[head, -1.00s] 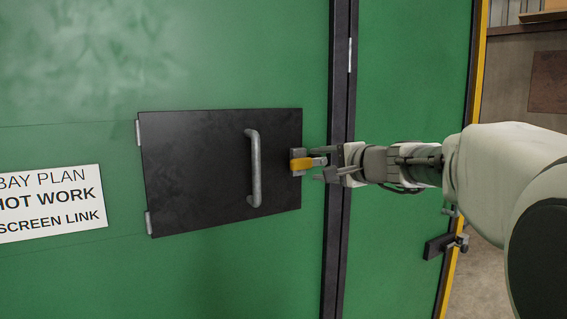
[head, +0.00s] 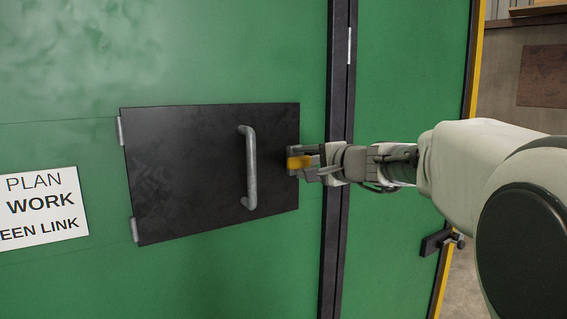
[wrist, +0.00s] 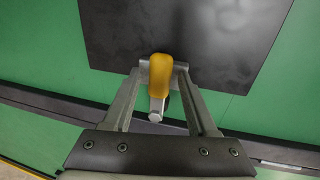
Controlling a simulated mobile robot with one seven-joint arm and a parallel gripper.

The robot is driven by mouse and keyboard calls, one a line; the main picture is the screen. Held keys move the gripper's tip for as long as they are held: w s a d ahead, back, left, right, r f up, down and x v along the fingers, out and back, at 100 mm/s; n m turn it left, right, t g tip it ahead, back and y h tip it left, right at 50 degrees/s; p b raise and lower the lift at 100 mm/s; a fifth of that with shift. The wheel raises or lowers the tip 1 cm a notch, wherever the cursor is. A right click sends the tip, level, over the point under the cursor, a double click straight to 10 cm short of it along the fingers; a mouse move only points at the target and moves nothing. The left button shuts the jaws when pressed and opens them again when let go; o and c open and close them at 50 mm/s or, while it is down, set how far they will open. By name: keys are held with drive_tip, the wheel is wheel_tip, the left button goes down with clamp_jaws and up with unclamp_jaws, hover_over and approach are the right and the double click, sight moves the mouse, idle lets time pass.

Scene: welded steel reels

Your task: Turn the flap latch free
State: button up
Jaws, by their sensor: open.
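The flap (head: 190,170) is a black rectangular plate on a green panel, lying flat against it, with hinges on its left edge and a grey bar handle (head: 251,168). The yellow latch (head: 298,162) sits at the flap's right edge. My gripper (head: 310,163) is at the latch, coming from the right, and partly hides it. In the wrist view the yellow latch (wrist: 161,75) stands between the two open fingers of my gripper (wrist: 157,82), with a grey pivot below it. Whether a finger touches the latch I cannot tell.
A dark vertical post (head: 338,120) runs just right of the flap, behind my gripper. A white sign (head: 40,207) is on the panel at left. A dark latch piece (head: 437,242) with a knob sits low at the right edge of the green door.

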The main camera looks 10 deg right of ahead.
clamp_jaws()
idle(1.4)
